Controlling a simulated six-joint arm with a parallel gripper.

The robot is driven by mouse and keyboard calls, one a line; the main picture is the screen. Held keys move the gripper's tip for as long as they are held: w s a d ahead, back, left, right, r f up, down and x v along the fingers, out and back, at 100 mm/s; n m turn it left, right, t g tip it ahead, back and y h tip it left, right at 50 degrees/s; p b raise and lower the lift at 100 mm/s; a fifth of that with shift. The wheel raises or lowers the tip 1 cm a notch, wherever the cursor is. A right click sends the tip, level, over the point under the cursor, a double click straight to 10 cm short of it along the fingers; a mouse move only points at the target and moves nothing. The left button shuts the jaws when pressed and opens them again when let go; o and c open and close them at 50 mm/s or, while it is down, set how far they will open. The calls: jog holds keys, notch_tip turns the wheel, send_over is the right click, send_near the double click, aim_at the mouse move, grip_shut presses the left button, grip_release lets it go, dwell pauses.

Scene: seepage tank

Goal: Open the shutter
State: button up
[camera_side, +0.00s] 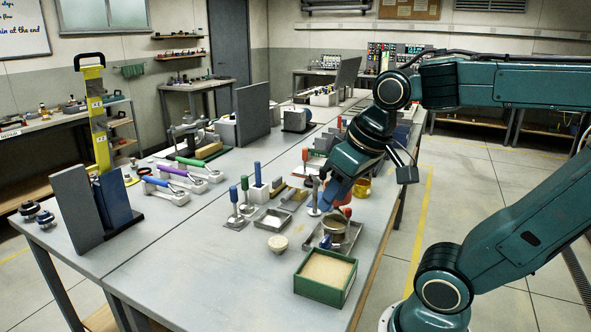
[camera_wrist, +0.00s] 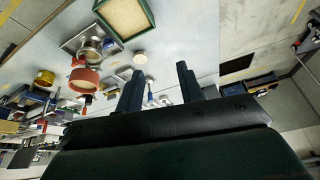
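I cannot tell for certain which part is the shutter. A tall yellow post with a black handle on top (camera_side: 100,125) stands at the left. Close to it are an upright grey plate (camera_side: 76,207) and a dark blue block (camera_side: 113,200) on the left table. My gripper (camera_side: 330,200) is far to the right of these, above the near part of the right table, by a metal tray. In the wrist view its two dark fingers (camera_wrist: 160,85) are apart with nothing between them, so it is open. The yellow post is not recognisable in the wrist view.
A green box of sand (camera_side: 325,275) and a metal tray (camera_side: 352,236) holding a cup lie near my gripper; the box also shows in the wrist view (camera_wrist: 148,14). Several coloured-handled tools stand mid-table. A tall grey panel (camera_side: 252,112) stands farther back.

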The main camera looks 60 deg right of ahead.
jog(key=w+d+m+g, duration=0.35)
jog(key=d+m, duration=0.25)
jog(key=d, duration=0.4)
jog(key=m+g, duration=0.1)
jog(key=m, duration=0.6)
send_over(349, 209)
jog(key=f, duration=0.1)
jog(key=shift+f+y, duration=0.15)
jog(key=shift+y, duration=0.15)
jog(key=shift+f, duration=0.2)
notch_tip(349, 209, down, 14)
jog(key=shift+r, duration=0.25)
grip_shut()
